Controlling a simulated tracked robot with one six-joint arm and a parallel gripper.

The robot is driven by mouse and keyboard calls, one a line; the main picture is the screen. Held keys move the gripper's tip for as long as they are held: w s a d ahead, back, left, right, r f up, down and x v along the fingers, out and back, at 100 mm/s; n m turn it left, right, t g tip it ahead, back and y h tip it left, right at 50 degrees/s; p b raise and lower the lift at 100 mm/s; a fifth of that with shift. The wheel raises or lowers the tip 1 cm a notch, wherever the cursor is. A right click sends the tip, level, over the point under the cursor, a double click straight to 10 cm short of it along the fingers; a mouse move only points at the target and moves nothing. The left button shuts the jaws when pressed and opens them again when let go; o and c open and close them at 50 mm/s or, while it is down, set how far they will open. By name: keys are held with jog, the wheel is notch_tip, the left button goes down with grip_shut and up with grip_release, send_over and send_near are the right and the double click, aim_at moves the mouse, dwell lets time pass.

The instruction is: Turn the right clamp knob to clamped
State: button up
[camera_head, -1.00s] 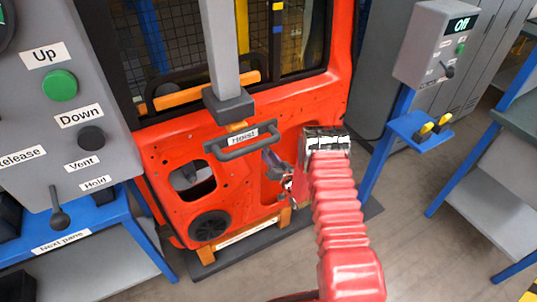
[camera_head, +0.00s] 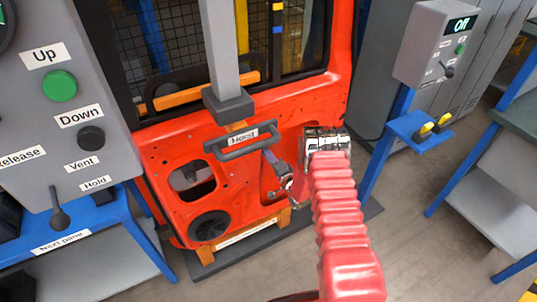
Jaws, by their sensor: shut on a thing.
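The red door (camera_head: 170,150) stands upright on a low stand, a hoist bar over it. My gripper (camera_head: 283,180) is at the door's lower right, in front of its inner panel, at the end of my red ribbed arm. The jaws look closed on a small part there, at the place of the right clamp knob. The knob is mostly hidden by the fingers and wrist, so I cannot read which way it points.
A hoist handle (camera_head: 240,143) hangs left of my gripper. A grey control panel (camera_head: 70,110) fills the left side. A blue post with a box reading Off (camera_head: 435,45) stands at the right.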

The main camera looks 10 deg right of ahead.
jog(key=shift+d+f+m, duration=0.1)
jog(key=shift+d+m, duration=0.2)
jog(key=o, duration=1.1)
jog(key=shift+a, duration=0.2)
jog(key=shift+c, duration=0.2)
jog(key=shift+s, duration=0.1)
jog(key=v, duration=1.3)
jog(key=shift+s, duration=0.25)
jog(key=shift+d, duration=0.15)
